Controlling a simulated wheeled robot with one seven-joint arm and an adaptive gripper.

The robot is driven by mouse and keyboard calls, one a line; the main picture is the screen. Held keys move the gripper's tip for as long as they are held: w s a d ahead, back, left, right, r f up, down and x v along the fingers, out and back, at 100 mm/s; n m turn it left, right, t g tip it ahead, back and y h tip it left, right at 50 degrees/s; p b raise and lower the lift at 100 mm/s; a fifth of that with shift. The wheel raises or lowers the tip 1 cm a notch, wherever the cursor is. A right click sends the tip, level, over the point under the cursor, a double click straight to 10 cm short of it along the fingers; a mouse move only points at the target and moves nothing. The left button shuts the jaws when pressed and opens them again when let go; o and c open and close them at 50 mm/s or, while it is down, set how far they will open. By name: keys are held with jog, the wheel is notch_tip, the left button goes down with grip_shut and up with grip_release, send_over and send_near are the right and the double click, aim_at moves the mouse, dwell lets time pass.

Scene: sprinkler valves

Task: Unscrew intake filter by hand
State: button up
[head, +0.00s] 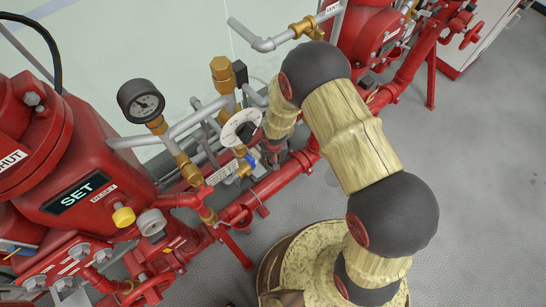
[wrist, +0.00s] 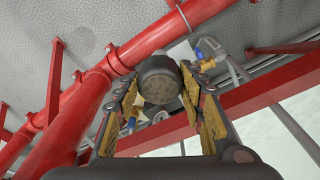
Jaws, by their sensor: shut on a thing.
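In the wrist view, a dark grey, round-ended cylinder, which looks like the intake filter (wrist: 158,78), sits between the two fingers of my gripper (wrist: 161,92). The yellow-padded fingers are shut on its sides, one at the left and one at the right. Its far end and its joint to the pipework are hidden. In the head view my gripper (head: 273,155) points down among the pipes, mostly hidden beneath my wrist. The filter cannot be made out there.
A red pipe (wrist: 190,22) runs diagonally close by the filter in the wrist view. In the head view, a black pressure gauge (head: 141,101), a white-faced dial (head: 241,128) and a blue-handled valve (head: 247,165) crowd my gripper's left side. Open grey floor (head: 480,170) lies right.

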jog(key=shift+r+p, duration=1.95)
jog(key=shift+r, duration=0.8)
